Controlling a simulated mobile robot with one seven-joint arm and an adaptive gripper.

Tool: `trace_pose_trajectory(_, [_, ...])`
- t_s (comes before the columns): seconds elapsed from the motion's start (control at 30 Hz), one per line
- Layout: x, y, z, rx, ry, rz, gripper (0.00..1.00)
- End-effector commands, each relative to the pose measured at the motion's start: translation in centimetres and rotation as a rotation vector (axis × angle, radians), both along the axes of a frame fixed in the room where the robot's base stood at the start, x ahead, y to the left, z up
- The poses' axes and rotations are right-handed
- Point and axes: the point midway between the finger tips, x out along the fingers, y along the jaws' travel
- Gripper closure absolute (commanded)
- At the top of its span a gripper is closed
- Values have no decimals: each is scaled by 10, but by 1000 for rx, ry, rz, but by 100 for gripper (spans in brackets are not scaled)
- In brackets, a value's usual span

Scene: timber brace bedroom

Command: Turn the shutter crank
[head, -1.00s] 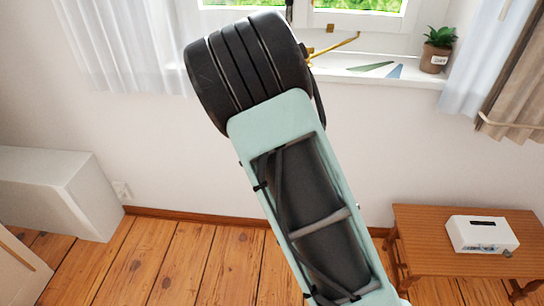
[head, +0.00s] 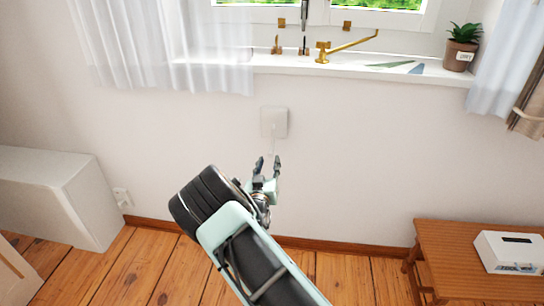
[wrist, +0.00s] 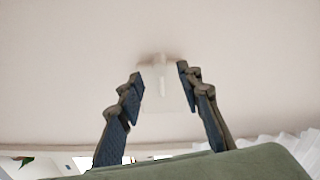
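A white square wall plate (head: 274,122) with a thin pale piece (head: 272,145) hanging below it is on the wall under the window; this looks like the shutter crank. In the wrist view a pale, blurry upright piece (wrist: 162,82) shows between the fingertips, against the wall. My gripper (head: 269,163) is open and empty, just below the plate in the head view, fingers pointing up towards it. It also shows open in the wrist view (wrist: 160,77). I cannot tell whether the fingers touch the hanging piece.
A window sill (head: 300,65) above holds brass fittings, including a long brass lever (head: 348,46), and a potted plant (head: 461,48). White curtains (head: 160,45) hang at the left. A wooden table (head: 440,240) with a white box (head: 510,251) stands right. The wall around the plate is clear.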

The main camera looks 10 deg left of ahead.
Motion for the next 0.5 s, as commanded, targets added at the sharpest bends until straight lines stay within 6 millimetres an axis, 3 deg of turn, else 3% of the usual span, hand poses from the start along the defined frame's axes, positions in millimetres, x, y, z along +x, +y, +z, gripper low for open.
trace_pose_trajectory(0.2, [38,-2,-1,0,-1,-1,67])
trace_pose_trajectory(0.5, [61,-3,0,1,1,-1,67])
